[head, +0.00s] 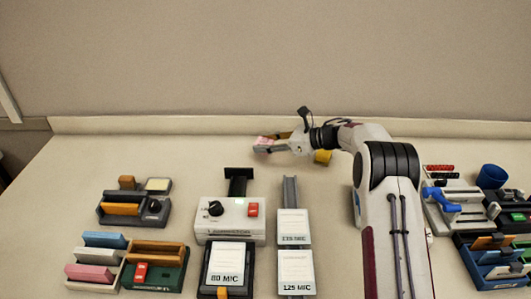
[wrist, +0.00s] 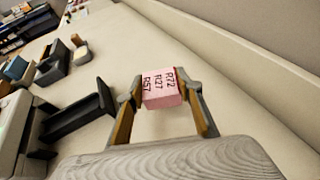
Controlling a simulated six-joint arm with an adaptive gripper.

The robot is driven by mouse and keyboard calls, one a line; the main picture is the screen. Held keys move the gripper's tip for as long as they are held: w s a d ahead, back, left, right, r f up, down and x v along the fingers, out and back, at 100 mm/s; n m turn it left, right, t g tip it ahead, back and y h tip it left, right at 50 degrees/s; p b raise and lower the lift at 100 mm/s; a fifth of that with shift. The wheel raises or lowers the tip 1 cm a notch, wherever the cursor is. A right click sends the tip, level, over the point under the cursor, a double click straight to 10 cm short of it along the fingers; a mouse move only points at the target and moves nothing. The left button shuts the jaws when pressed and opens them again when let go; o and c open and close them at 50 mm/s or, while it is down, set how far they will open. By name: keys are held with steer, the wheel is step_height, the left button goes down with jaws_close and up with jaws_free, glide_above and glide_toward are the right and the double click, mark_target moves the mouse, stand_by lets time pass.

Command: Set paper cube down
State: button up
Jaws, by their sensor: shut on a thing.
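The paper cube (wrist: 160,88) is a small pink block with dark printed codes, R57, R27 and R72, in the wrist view. My gripper (wrist: 160,92) is shut on it, with one finger on each side. In the head view the pink cube (head: 263,145) shows at the tip of my gripper (head: 268,144), near the back of the table (head: 130,150). The gripper points left there. I cannot tell from these frames how high the cube is above the table or whether it touches it.
A white laminator-like machine (head: 230,218) with a black upright stands front of the gripper, beside a grey-railed unit (head: 291,225). Organisers (head: 135,203) stand at left, and trays and a blue cup (head: 491,176) at right. The table's back strip is mostly clear; a wall rises behind.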

mark_target(265, 159)
steer(key=shift+f, duration=0.1)
steer(key=shift+f, duration=1.8)
steer(key=shift+f, duration=0.15)
steer(key=o, duration=1.1)
steer(key=shift+r, duration=0.2)
steer(key=v, duration=1.2)
